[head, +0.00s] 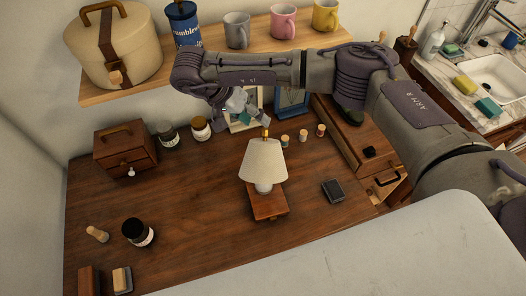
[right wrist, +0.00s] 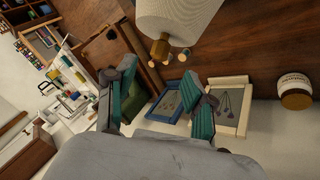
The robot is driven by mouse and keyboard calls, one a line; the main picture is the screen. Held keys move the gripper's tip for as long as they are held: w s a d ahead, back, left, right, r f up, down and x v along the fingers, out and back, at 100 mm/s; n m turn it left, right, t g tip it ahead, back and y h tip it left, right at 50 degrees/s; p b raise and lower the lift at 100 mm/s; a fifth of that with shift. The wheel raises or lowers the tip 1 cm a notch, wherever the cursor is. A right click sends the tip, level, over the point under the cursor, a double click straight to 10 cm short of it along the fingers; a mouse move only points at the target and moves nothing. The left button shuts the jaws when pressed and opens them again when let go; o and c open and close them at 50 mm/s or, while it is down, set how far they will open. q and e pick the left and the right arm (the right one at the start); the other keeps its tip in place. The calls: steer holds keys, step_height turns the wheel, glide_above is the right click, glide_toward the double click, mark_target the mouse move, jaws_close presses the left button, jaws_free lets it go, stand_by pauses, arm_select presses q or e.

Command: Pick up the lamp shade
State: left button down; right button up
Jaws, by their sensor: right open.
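The cream lamp shade (head: 263,160) sits upright on a lamp with a small brass finial (head: 266,132) on top. The lamp stands on a brown wooden block (head: 268,206) on the desk. My right gripper (head: 243,116) is behind and above the shade, open and empty, apart from it. In the right wrist view, the shade (right wrist: 180,16) shows at the top edge, partly cut off, with its finial (right wrist: 160,48) pointing toward the open teal-padded fingers of the right gripper (right wrist: 163,88). My left gripper is not in view.
A shelf (head: 210,62) with a round box (head: 113,48), a blue canister (head: 183,22) and mugs hangs behind.

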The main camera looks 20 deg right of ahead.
mark_target(262, 129)
steer(key=shift+s+d+f, duration=0.15)
steer(key=shift+s+f, duration=0.05)
steer(key=shift+f, duration=0.2)
steer(key=p+x, duration=0.1)
steer(key=x, duration=0.2)
steer(key=shift+s+f+p, duration=0.15)
steer(key=shift+f+p, duration=0.15)
steer(key=shift+p, duration=0.1)
steer(key=shift+d+f, duration=0.2)
steer(key=shift+f, duration=0.15)
steer(key=shift+a, duration=0.1)
jaws_close()
